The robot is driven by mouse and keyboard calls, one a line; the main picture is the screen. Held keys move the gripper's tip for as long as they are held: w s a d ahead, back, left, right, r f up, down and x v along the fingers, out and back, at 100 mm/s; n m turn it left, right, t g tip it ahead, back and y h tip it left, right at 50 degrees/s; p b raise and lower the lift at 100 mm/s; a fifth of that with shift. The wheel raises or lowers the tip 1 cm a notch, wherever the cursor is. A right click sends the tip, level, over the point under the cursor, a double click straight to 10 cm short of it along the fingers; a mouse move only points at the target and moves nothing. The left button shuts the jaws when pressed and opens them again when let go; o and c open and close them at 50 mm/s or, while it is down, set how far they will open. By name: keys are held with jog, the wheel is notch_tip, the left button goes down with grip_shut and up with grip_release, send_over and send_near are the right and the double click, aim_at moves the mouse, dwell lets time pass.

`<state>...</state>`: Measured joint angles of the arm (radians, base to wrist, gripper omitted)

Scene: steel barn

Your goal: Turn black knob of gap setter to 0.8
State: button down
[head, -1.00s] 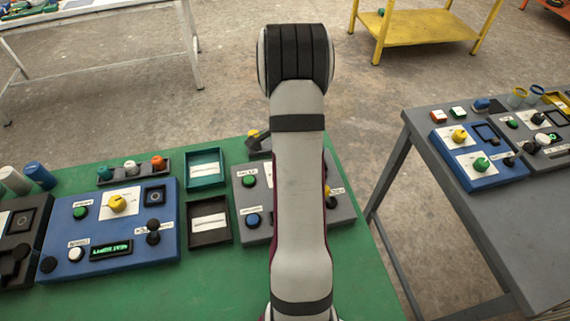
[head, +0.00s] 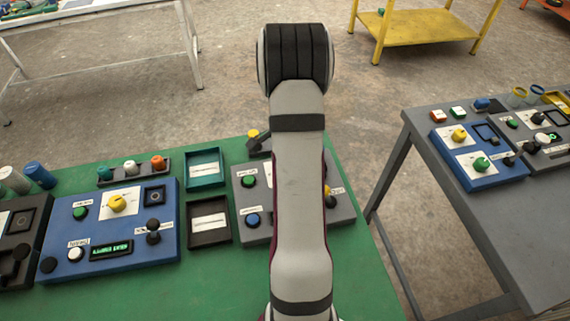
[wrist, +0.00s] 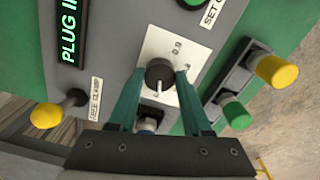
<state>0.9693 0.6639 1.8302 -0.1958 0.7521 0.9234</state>
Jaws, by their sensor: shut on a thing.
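In the wrist view a round black knob (wrist: 158,74) sits on a white scale plate (wrist: 181,44) on a grey panel (wrist: 118,30). Small print shows on the plate above the knob, too small to read surely. A pale mark shows at the knob's lower edge. My gripper (wrist: 161,76) has its two teal fingers on either side of the knob and is shut on it. The fingers hide part of the plate. In the head view my arm covers the middle of the grey panel (head: 343,212), so knob and gripper are hidden there.
In the wrist view a yellow-capped lever (wrist: 46,115) stands left, and a green cap (wrist: 236,115) and yellow cap (wrist: 278,72) stand right.

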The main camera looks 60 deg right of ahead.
jog(key=n, duration=0.9)
jog(key=shift+n, duration=0.3)
jog(key=n, duration=0.4)
jog(key=shift+s+n, duration=0.1)
jog(key=shift+n, duration=0.2)
jog(key=n, duration=0.4)
jog(key=shift+n, duration=0.3)
jog(key=shift+c, duration=1.7)
grip_release()
jog(key=shift+r, duration=0.1)
